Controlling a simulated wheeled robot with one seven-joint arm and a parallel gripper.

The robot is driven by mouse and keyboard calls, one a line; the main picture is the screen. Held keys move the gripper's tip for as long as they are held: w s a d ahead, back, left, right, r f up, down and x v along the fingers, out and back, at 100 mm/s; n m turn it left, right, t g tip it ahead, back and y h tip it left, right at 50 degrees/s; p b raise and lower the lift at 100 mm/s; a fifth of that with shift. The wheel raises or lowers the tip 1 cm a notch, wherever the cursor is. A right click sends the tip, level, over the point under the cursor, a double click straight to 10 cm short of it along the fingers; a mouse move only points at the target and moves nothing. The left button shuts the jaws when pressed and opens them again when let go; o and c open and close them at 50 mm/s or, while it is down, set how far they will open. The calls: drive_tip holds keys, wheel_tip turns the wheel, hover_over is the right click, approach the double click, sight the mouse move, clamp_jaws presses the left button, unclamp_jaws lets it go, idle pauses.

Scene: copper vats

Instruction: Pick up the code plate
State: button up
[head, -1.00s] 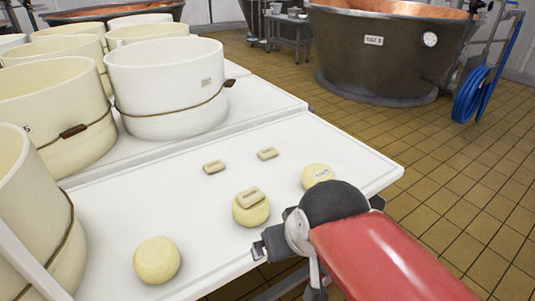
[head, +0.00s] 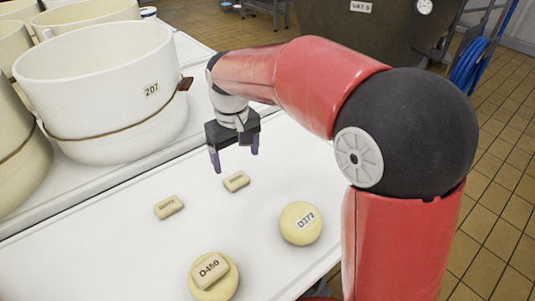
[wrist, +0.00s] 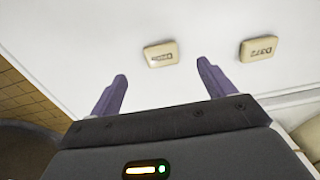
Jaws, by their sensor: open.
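Small cream code plates lie on the white table. One plate (head: 236,181) lies flat just below and in front of my gripper (head: 236,161), its mark too small to read. A second plate (head: 168,207) lies to its left. A third plate (head: 210,271), marked D450, rests on top of a round yellow cheese (head: 222,288). My gripper has two purple fingers, apart and empty, pointing down above the table. In the wrist view, the gripper (wrist: 162,72) has one plate (wrist: 161,53) ahead between its fingertips, and another plate (wrist: 258,48) to the right.
A round cheese (head: 300,222) labelled D372 or D377 sits right of the plates. A large white tub (head: 100,90) labelled 207 stands at the left among other tubs. A dark vat (head: 370,30) and a blue hose (head: 472,65) are behind, on tiled floor.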

sight(236, 179)
drive_tip(key=shift+w+a+f, duration=0.2)
drive_tip(key=shift+w+f, duration=0.15)
drive_tip(key=shift+w, duration=0.35)
drive_tip(key=shift+w+f, duration=0.25)
drive_tip(key=f, duration=0.7)
drive_tip(key=shift+s+a+f, duration=0.2)
drive_tip(key=shift+s, duration=0.1)
drive_tip(key=c, duration=1.1)
